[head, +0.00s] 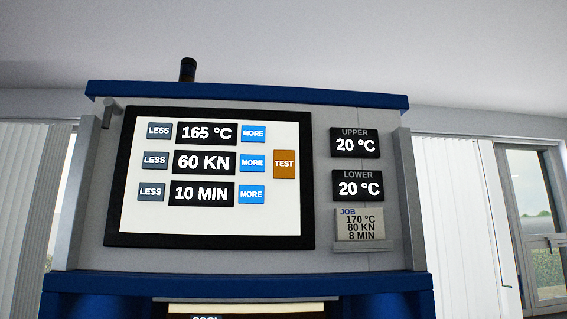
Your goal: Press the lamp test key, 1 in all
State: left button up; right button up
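The lamp test key is an orange-brown key marked TEST (285,164) at the right side of the lit control screen (260,225) in the head view. The screen shows 165 °C, 60 KN and 10 MIN, each between a grey LESS key and a blue MORE key. Neither of my grippers shows in the head view. Nothing covers the TEST key.
The screen sits on a grey and blue press (240,288). To its right are an UPPER display (356,145) and a LOWER display (358,187), both at 20 °C. A job card (360,225) below reads 170 °C, 80 KN, 8 MIN. A dark cylinder (187,70) stands on top.

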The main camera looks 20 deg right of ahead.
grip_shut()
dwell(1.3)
